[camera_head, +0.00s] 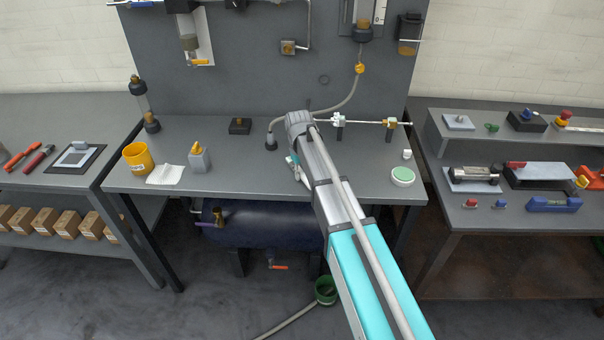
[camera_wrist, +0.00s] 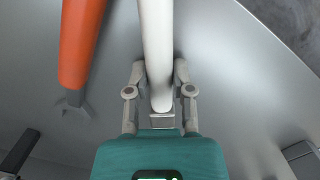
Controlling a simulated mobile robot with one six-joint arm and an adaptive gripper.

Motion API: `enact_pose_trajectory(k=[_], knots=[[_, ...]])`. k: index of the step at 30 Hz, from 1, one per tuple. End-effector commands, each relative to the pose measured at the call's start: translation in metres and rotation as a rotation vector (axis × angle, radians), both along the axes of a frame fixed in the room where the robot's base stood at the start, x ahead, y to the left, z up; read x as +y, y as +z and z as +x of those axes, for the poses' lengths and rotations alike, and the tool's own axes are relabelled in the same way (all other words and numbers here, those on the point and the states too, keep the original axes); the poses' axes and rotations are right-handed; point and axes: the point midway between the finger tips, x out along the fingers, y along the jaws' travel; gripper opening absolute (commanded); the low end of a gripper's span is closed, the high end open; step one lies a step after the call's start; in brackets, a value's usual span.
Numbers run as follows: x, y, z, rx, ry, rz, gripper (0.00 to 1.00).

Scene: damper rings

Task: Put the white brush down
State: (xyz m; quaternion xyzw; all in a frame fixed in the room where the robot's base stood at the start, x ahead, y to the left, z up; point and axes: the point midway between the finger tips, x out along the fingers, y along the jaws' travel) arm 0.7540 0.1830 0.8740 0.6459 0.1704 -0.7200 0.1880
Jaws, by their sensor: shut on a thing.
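The white brush (camera_wrist: 155,45) shows in the wrist view as a long white handle running from the top edge down between my fingers. My gripper (camera_wrist: 158,76) is shut on this handle, one finger on each side. The handle's rounded end points toward my palm. The brush's far end is out of the frame. I cannot tell whether the brush touches the grey bench top (camera_wrist: 215,75) under it. In the head view my arm hides most of the gripper and the brush over the bench (camera_head: 240,182).
An orange-handled tool (camera_wrist: 80,45) lies close left of the brush in the wrist view. The front middle is fairly clear.

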Motion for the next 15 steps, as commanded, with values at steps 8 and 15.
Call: enact_pose_trajectory(k=[8, 15], knots=[[0.0001, -0.0015, 0.0000, 0.000, 0.000, 0.000, 0.00], [0.0001, -0.0024, 0.0000, 0.000, 0.000, 0.000, 0.47]])
